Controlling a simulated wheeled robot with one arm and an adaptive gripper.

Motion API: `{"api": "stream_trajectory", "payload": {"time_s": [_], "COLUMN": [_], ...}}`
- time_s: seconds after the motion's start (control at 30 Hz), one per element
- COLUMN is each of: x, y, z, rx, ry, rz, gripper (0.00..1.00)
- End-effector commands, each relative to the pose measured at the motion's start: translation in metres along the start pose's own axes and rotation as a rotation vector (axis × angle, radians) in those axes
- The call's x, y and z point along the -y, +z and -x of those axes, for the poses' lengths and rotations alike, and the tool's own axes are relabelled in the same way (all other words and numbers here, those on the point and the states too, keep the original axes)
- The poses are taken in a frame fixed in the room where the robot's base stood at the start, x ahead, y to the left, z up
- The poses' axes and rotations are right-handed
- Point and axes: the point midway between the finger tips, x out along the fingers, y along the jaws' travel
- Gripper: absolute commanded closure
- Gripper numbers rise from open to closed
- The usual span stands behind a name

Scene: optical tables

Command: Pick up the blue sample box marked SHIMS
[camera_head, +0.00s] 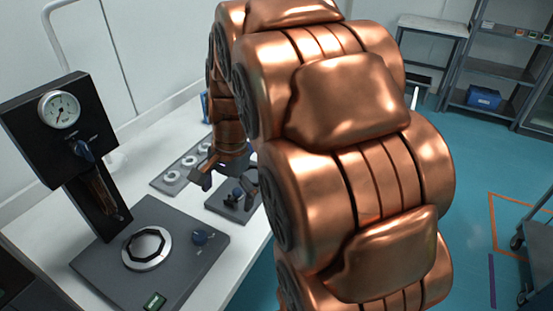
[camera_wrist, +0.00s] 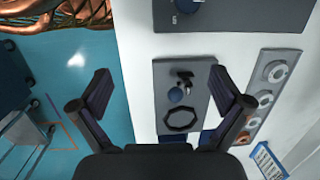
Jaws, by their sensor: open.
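No SHIMS marking can be read in either view. A blue bin (camera_head: 483,97) sits on a shelf at the right of the head view. A small blue item (camera_head: 205,108) on the white table is partly hidden by my arm. A blue-edged item with a white lined face (camera_wrist: 266,160) lies at the lower right of the wrist view; I cannot tell if it is the sample box. My gripper (camera_head: 226,182) is open and empty above the white table, near a small dark plate. Its spread fingers also show in the wrist view (camera_wrist: 161,80).
The small dark plate (camera_wrist: 163,75) carries a blue knob and an octagonal ring. A grey strip with several round rings (camera_wrist: 252,125) lies beside it. A black gauge stand (camera_head: 60,130) rises at left. Blue floor (camera_head: 455,190) is open on the right, with a cart at the edge.

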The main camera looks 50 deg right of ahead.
Motion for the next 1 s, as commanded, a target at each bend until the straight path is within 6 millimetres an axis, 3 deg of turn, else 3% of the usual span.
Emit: {"api": "stream_trajectory", "payload": {"time_s": [0.03,0.27,0.5,0.6,0.8,1.0], "x": [0.007,0.031,0.026,0.018,0.005,0.006], "y": [-0.022,-0.122,-0.232,-0.268,-0.309,-0.317], "z": [-0.001,0.004,0.005,0.004,0.004,-0.005], "rx": [0.001,0.018,0.066,0.091,0.124,0.134], "ry": [-0.021,-0.138,-0.26,-0.298,-0.35,-0.357], "rz": [-0.111,-0.628,-1.132,-1.296,-1.483,-1.52], "gripper": [0.0,0.0,0.0,0.0,0.0,0.0]}}
